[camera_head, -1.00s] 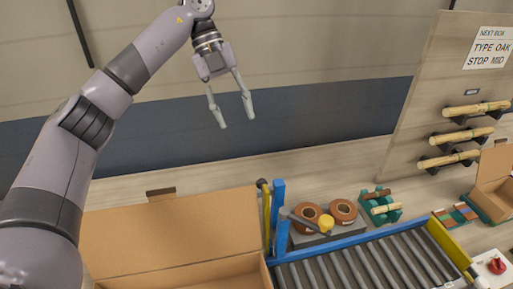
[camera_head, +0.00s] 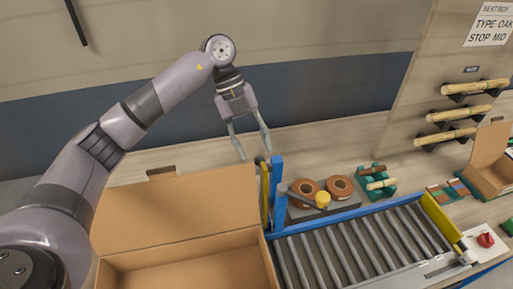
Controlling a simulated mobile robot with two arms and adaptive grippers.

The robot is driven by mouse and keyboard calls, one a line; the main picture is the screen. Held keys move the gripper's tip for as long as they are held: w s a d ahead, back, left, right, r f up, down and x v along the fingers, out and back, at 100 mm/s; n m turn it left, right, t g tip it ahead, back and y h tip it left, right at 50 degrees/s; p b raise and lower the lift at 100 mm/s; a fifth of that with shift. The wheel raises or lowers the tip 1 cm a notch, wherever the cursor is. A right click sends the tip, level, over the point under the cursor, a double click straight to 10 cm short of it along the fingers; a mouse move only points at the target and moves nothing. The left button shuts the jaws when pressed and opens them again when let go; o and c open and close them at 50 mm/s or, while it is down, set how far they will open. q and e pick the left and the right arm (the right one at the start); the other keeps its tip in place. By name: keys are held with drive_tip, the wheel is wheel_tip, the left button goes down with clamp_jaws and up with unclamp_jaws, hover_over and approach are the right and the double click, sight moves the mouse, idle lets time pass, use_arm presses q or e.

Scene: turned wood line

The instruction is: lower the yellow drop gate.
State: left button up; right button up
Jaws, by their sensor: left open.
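A yellow upright piece (camera_head: 264,192) with a dark top stands beside the blue posts (camera_head: 279,195) at the conveyor's left end; it looks like the raised drop gate. A grey lever with a yellow knob (camera_head: 322,200) reaches right from the posts. My left gripper (camera_head: 254,155) is open and empty, fingers pointing down. In the picture its fingertips are just above the yellow piece's top; I cannot tell whether they touch. My right gripper is out of view.
An open cardboard box (camera_head: 185,255) stands left of the roller conveyor (camera_head: 360,245). Two brown rolls (camera_head: 340,187) lie behind the rollers. A yellow bar (camera_head: 440,220) crosses the right end, near a red knob (camera_head: 486,240). Wooden rods (camera_head: 452,114) hang on the right-hand panel.

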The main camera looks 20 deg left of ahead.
use_arm(q)
drive_tip(key=shift+x, duration=1.35)
drive_tip(key=shift+c, duration=0.2)
clamp_jaws()
